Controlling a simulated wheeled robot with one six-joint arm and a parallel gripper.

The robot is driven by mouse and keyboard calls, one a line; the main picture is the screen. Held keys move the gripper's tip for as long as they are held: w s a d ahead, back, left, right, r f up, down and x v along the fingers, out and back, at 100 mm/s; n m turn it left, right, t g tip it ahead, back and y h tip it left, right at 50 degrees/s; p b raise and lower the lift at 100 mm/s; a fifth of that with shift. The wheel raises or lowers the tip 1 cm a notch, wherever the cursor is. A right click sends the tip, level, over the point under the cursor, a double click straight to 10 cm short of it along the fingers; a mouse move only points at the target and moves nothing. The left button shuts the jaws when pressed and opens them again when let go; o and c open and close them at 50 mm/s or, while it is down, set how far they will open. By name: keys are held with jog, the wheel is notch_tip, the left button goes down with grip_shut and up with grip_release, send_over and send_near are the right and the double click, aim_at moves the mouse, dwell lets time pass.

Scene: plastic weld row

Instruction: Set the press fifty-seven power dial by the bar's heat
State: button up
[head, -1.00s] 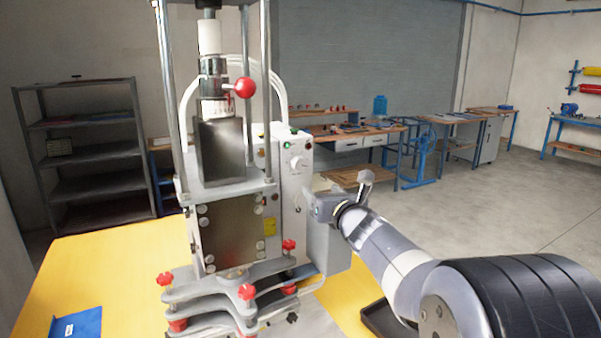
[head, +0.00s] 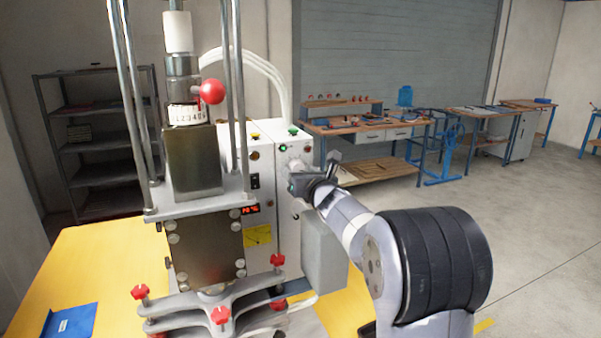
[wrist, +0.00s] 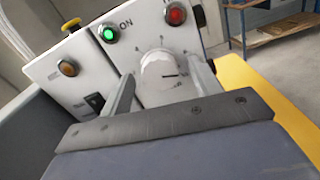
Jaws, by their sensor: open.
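The white press (head: 205,230) stands on a yellow table with a dark metal block in its frame. My gripper (head: 297,182) is at the cabinet's front right. In the wrist view its two fingers stand open, one on each side of the dial; I cannot tell whether they touch it. A lit display (head: 251,209) shows red characters too small to read surely. Which part is the bar is unclear.
A grey box (head: 324,250) sits just below my gripper. A blue folder (head: 70,322) lies on the yellow table (head: 100,265).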

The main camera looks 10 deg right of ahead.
jog(key=c, duration=1)
jog(key=shift+o, duration=0.2)
jog(key=shift+b, duration=0.35)
jog(key=shift+n+b, duration=6.35)
jog(key=shift+n, duration=1.55)
